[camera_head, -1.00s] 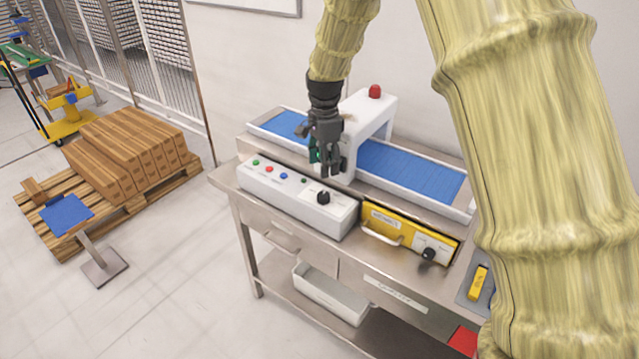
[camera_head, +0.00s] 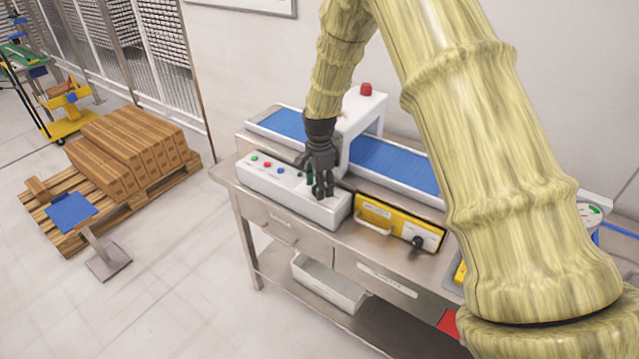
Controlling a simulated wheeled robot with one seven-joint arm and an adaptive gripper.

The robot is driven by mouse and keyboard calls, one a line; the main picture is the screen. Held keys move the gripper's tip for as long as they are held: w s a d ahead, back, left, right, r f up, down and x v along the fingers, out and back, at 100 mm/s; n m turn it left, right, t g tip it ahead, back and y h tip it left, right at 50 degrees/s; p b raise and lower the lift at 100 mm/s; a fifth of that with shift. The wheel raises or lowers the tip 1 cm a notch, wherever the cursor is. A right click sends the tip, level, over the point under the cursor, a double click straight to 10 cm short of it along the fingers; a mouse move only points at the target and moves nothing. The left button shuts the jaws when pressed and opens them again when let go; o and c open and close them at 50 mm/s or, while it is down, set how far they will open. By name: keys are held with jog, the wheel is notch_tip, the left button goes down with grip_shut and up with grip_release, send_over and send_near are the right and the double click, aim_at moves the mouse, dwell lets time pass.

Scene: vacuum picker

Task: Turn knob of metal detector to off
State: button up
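The metal detector appears to be the white arch (camera_head: 362,118) with a red lamp (camera_head: 366,89) over a blue conveyor belt (camera_head: 393,167). In front of it on the table is a long white control box (camera_head: 262,181) with small coloured buttons. My gripper (camera_head: 321,194) points down at the right part of this box, over the place of its black knob. The fingers hide the knob, so I cannot tell whether they touch it, which way it points, or how far apart they are.
A yellow box (camera_head: 378,213) with a handle and another black knob (camera_head: 418,242) stands right of the white box. The steel table (camera_head: 240,190) has a white bin (camera_head: 326,284) on its lower shelf. A pallet with cartons (camera_head: 130,150) and a blue-topped stand (camera_head: 71,210) are at left.

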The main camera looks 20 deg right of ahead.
jog(key=shift+w+f, duration=0.45)
jog(key=shift+c, duration=1.2)
jog(key=shift+s+r, duration=0.2)
jog(key=c, duration=0.6)
jog(key=shift+c, duration=0.8)
jog(key=shift+f+n, duration=0.1)
jog(key=shift+n, duration=0.2)
jog(key=n+b, duration=0.1)
jog(key=n, duration=0.3)
jog(key=shift+n+b, duration=0.3)
jog(key=shift+n, duration=1.8)
